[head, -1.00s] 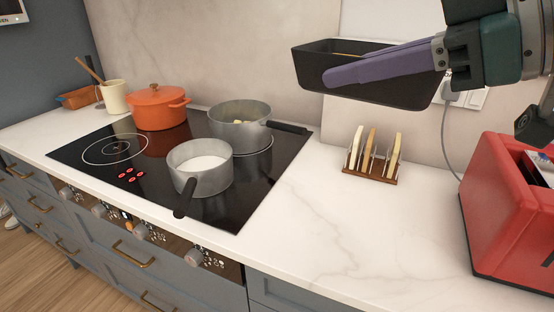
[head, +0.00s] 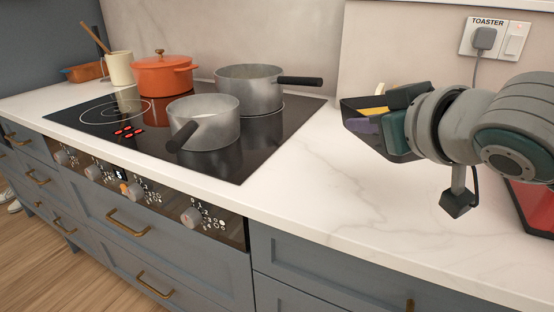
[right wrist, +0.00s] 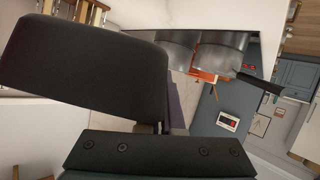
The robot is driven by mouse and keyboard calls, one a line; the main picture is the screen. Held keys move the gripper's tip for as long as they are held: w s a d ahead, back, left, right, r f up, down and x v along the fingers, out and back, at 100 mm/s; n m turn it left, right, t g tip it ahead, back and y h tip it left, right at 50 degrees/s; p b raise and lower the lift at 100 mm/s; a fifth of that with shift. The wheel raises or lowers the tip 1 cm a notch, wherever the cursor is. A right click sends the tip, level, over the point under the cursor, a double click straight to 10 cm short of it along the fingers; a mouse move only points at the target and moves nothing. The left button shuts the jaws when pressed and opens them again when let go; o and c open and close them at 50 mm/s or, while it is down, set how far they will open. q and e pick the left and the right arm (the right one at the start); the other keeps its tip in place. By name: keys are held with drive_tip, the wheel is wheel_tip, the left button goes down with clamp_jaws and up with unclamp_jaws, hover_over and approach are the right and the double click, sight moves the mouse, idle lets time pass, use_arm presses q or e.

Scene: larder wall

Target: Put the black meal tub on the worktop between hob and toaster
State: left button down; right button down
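The black meal tub (head: 360,103) is in my right gripper (head: 370,124), over the worktop (head: 315,185) to the right of the hob (head: 235,165). A purple finger lies along the tub's near side, and something yellowish shows inside. I cannot tell whether the tub's base touches the worktop. In the right wrist view the tub (right wrist: 85,70) is a large dark panel on the left. The red toaster (head: 535,207) is at the right edge, mostly hidden behind my right arm. My left gripper is not in view.
Tips of toast slices (head: 380,88) show just behind the tub; their rack is hidden. Two grey pans (head: 205,122) (head: 248,90) and an orange pot (head: 160,77) stand on the hob. One pan's handle points right, toward the tub. The worktop's front middle is clear.

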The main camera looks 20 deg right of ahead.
drive_tip(key=b, duration=0.2)
hover_over(350, 201)
wheel_tip(350, 201, down, 6)
drive_tip(key=shift+w+f, duration=0.1)
wheel_tip(350, 201, down, 4)
drive_tip(key=shift+f+b, duration=0.15)
drive_tip(key=shift+b, duration=0.4)
drive_tip(key=c, duration=1.1)
unclamp_jaws()
drive_tip(key=shift+o, duration=0.2)
drive_tip(key=p+v, duration=0.2)
drive_tip(key=v, duration=0.9)
drive_tip(key=shift+s+d, duration=0.1)
drive_tip(key=shift+s, duration=0.15)
drive_tip(key=s+a+f+g+y, duration=0.1)
drive_tip(key=s+a+f+g, duration=0.2)
drive_tip(key=s+g, duration=0.2)
drive_tip(key=s+a+f+n+g+y, duration=0.1)
drive_tip(key=s+a+f+g, duration=0.2)
drive_tip(key=s, duration=0.6)
drive_tip(key=shift+s+a+f+n+g, duration=0.3)
drive_tip(key=shift+s+a+f+g, duration=0.1)
drive_tip(key=shift+a+g, duration=0.45)
